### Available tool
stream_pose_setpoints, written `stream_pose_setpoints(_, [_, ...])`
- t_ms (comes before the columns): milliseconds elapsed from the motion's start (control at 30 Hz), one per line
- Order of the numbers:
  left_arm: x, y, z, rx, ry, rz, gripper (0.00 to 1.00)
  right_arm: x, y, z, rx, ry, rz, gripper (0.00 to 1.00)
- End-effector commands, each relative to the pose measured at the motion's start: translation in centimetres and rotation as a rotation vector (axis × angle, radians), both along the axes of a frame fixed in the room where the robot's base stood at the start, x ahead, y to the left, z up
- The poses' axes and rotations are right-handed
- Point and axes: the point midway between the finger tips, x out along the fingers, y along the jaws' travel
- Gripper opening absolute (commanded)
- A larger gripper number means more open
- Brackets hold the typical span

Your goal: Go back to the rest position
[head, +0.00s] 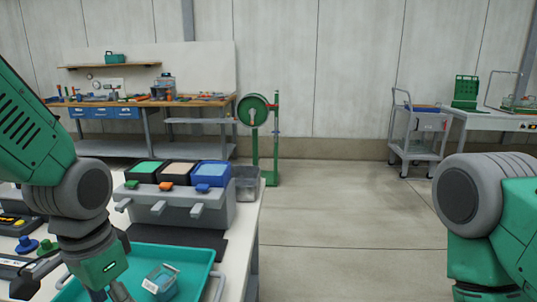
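My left arm comes in from the left, and its gripper (108,292) points down over the left part of a teal tray (205,254). Its fingertips are cut off by the bottom edge, so I cannot tell whether it is open or shut. A small clear teal container (161,281) with a white label sits in the tray, to the right of this gripper and apart from it in the picture. My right arm shows at the right edge, bent downward. Its gripper is out of view.
A grey dispenser (190,212) with green, beige and blue bins stands behind the tray. Knobs (27,244) and boxes lie at the left. A hose reel (254,110), workbench (150,103) and cart (416,135) stand farther back. The floor (345,220) between my arms is clear.

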Motion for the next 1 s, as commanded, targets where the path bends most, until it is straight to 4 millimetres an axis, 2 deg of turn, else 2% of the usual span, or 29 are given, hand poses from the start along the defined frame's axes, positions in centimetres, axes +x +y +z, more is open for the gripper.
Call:
stream_pose_setpoints(367, [-1.1, 0.6, -7.6, -0.011, 0.005, 0.083, 0.63, 0.1, 0.0, 0.0, 0.0, -0.002, 0.0, 0.4])
stream_pose_setpoints(567, [-2.9, 1.2, -13.6, -0.016, 0.003, 0.155, 0.63, 0.1, 0.0, 0.0, 0.0, -0.002, 0.0, 0.4])
stream_pose_setpoints(667, [-4.9, 1.8, -17.5, -0.015, 0.002, 0.206, 0.63, 0.1, 0.0, 0.0, 0.0, -0.002, 0.0, 0.4])
stream_pose_setpoints(800, [-9.5, 2.8, -23.5, -0.009, -0.005, 0.294, 0.63, 0.1, 0.0, 0.0, 0.0, -0.002, 0.0, 0.4])
stream_pose_setpoints(900, [-12.8, 3.5, -26.4, -0.004, -0.018, 0.346, 0.63, 0.1, 0.0, 0.0, 0.0, -0.002, 0.0, 0.4])
stream_pose_setpoints(1000, [-15.3, 4.0, -28.2, -0.001, -0.03, 0.383, 0.63, 0.1, 0.0, 0.0, 0.0, -0.002, 0.0, 0.4])
